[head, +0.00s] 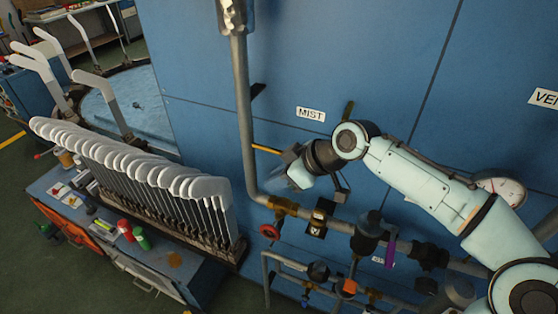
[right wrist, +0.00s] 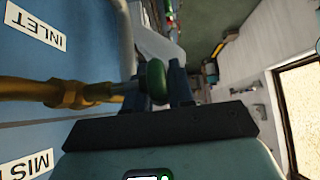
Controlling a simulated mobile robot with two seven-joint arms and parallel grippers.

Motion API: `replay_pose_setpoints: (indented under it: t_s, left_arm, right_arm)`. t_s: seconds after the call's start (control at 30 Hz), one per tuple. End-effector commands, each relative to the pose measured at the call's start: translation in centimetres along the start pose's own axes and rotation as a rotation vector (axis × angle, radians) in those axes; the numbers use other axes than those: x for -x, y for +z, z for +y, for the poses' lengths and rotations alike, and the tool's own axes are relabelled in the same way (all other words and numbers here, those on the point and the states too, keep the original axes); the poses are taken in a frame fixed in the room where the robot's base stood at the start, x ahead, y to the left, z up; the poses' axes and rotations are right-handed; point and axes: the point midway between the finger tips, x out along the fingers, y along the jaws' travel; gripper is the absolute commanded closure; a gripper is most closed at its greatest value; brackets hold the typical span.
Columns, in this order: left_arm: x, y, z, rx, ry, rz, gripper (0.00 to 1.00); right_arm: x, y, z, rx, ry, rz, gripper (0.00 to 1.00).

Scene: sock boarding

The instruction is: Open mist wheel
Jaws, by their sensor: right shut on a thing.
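In the right wrist view a small green wheel (right wrist: 156,80) sits on a brass valve (right wrist: 70,94), near the MIST label (right wrist: 28,165). My right gripper (right wrist: 160,92) is shut on this green wheel, with one dark finger on each side of it. In the head view my right arm comes in from the right, and its gripper (head: 292,158) is at the blue panel, just below and left of the MIST sign (head: 311,114). The wheel is hidden there behind my gripper. My left gripper is not in view.
A grey vertical pipe (head: 243,110) stands left of my right gripper. Below are a red wheel (head: 270,231), a purple lever (head: 389,251) and more pipework. A rack of white foot-shaped boards (head: 150,170) stands at left. A gauge (head: 504,192) is beside my right forearm.

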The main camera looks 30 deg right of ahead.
Motion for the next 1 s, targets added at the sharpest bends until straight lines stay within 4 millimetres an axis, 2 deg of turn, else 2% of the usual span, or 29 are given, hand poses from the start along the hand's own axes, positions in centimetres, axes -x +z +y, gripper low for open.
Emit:
replay_pose_setpoints:
  t_s: [0.03, 0.1, 0.3, 0.5, 1.0]
  left_arm:
    - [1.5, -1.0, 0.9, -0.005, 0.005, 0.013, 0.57]
    - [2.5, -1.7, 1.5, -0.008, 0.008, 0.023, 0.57]
    - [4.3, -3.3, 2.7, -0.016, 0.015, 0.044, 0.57]
    - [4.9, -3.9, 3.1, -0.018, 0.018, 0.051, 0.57]
    - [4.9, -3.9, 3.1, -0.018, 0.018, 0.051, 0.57]
  right_arm:
    - [0.4, -0.5, 0.3, 0.001, 0.008, -0.049, 1.00]
    - [0.2, -0.4, 0.3, 0.000, 0.007, -0.115, 1.00]
    - [-0.2, 0.2, 0.3, -0.001, 0.006, -0.303, 1.00]
    - [-0.5, 0.8, 0.2, -0.001, 0.005, -0.492, 1.00]
    - [-0.5, 2.0, 0.1, 0.001, 0.004, -0.964, 1.00]
